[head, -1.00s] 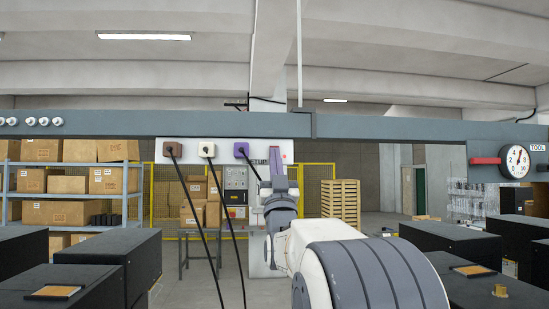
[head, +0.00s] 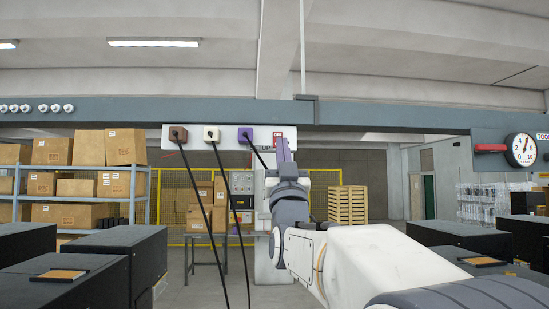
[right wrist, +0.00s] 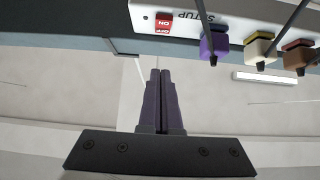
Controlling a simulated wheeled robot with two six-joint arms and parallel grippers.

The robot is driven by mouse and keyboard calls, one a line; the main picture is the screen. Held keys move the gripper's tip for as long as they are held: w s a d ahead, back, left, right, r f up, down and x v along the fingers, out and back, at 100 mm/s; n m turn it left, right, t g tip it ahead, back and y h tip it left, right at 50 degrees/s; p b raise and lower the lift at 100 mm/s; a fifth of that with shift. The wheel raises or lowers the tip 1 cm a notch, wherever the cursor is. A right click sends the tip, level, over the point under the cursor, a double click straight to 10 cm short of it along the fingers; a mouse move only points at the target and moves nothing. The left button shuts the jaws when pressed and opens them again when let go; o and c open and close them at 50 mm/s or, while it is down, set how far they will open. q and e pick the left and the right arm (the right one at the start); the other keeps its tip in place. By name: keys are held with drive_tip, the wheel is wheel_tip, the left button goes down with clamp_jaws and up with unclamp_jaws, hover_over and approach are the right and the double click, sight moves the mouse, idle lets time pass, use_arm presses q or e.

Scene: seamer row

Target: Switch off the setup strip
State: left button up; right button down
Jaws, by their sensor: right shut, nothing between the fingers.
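The white setup strip (head: 195,133) is fixed on the grey overhead beam, with brown (head: 178,134), white (head: 211,134) and purple (head: 245,134) plugs in it. Its red switch (head: 278,137) is at the right end, partly behind my right gripper (head: 282,146). My left gripper is out of view.
Black cords hang from the plugs. The grey beam (head: 400,118) crosses the view, with a dial (head: 521,150) at right. Black cabinets (head: 110,262) stand low on both sides. A shelf of boxes (head: 75,185) stands at left, behind them.

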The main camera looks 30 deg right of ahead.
use_arm(q)
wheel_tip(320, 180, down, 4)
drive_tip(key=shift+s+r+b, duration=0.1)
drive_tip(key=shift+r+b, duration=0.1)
drive_tip(key=shift+b, duration=1.05)
use_arm(e)
drive_tip(key=v, duration=0.3)
drive_tip(key=s+r+v, duration=0.1)
drive_tip(key=v, duration=0.1)
drive_tip(key=shift+s+a+f, duration=0.1)
drive_tip(key=shift+a+f, duration=0.2)
drive_tip(key=shift+a, duration=0.05)
